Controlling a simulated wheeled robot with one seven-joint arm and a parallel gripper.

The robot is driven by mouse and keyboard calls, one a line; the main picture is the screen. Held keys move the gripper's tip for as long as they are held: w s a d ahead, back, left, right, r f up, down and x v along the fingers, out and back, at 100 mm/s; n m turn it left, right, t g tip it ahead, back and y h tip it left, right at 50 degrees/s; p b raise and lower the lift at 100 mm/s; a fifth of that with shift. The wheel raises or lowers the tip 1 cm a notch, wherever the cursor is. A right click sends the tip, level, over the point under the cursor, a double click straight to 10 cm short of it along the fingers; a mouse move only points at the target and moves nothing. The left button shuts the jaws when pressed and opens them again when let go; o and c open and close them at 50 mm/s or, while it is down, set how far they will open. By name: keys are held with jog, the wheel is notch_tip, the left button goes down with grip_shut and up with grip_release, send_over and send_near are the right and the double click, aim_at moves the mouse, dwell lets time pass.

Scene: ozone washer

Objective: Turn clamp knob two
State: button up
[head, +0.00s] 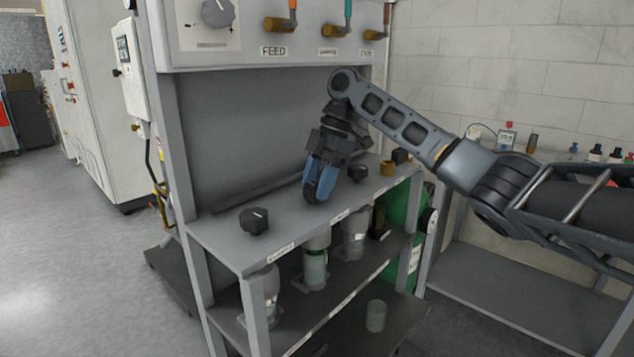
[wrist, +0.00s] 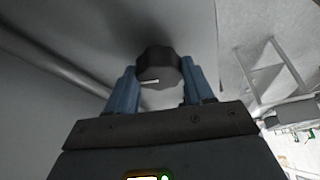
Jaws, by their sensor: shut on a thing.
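My gripper (head: 318,178) points down at the middle of the grey shelf (head: 222,231). Its blue fingers are shut on a dark knob (wrist: 158,66), one finger on each side in the wrist view. The knob is faceted and has a white pointer line that lies nearly level in the wrist view. In the head view my fingers hide most of this knob. Another black knob (head: 254,220) stands on the shelf to the left, above a label.
Above hangs a panel with a large dial (head: 217,12) and several coloured-handled valves. Glass jars (head: 314,262) stand on the lower shelf under the knobs. A green cylinder (head: 413,265) stands at the right.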

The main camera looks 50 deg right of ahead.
jog(key=c, duration=0.4)
